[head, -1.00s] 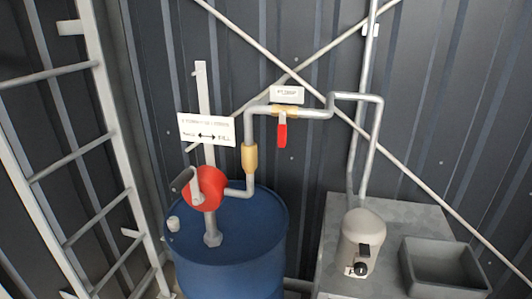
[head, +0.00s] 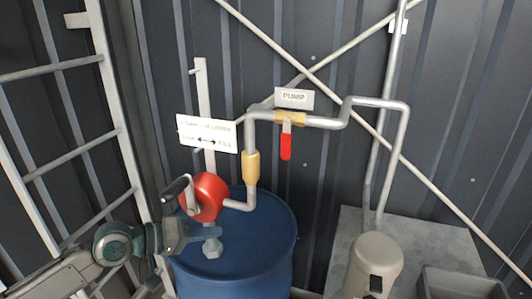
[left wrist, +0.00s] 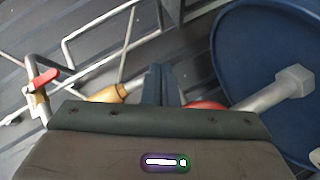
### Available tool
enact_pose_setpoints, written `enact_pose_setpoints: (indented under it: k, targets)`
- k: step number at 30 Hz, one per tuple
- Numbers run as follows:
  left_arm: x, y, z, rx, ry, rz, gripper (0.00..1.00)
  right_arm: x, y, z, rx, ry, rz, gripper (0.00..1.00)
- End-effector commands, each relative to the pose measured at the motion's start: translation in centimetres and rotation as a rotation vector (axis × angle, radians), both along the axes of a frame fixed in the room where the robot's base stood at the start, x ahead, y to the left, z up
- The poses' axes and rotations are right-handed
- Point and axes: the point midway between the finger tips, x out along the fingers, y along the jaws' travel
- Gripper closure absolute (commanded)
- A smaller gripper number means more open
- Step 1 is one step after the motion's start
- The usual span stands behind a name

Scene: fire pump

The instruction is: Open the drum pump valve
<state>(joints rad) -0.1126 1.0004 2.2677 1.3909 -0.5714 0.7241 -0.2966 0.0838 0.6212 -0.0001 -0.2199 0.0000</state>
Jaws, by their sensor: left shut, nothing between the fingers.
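The valve has a red lever (head: 286,147) hanging straight down from a yellow fitting (head: 291,119) in the horizontal grey pipe, below a PUMP sign (head: 294,98). The lever also shows at the left of the left wrist view (left wrist: 42,77). The red hand pump (head: 208,197) with a dark-gripped crank (head: 177,187) stands on the blue drum (head: 235,268). My left gripper (head: 210,236) is shut and empty, low and left of the lever, in front of the pump stem. Its fingers also show in the left wrist view (left wrist: 158,72). My right gripper is out of view.
A grey ladder (head: 118,135) stands at the left. At the right are a beige container (head: 374,262) and a grey bin (head: 460,283). A diagonal brace crosses behind the pipes.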

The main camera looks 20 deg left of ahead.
Motion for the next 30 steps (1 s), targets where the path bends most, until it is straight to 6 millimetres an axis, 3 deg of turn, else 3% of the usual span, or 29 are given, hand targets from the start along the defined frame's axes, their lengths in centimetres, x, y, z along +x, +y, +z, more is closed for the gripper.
enact_pose_setpoints:
  k: [1, 6, 15, 21, 30]
  targets:
    - [-0.2, -0.3, 2.1, -0.042, 0.006, -0.015, 1.00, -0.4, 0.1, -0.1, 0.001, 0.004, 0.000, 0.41]
    - [-0.8, -1.0, 8.0, -0.208, 0.065, -0.043, 1.00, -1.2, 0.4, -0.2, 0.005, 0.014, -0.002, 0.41]
    - [0.8, 0.7, 16.1, -0.467, 0.144, 0.016, 1.00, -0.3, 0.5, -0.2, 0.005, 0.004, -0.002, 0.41]
    - [1.1, 1.2, 18.2, -0.538, 0.167, 0.035, 1.00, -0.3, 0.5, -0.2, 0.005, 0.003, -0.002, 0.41]
    - [1.1, 1.3, 18.3, -0.544, 0.169, 0.036, 1.00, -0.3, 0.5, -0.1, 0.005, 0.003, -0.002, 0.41]
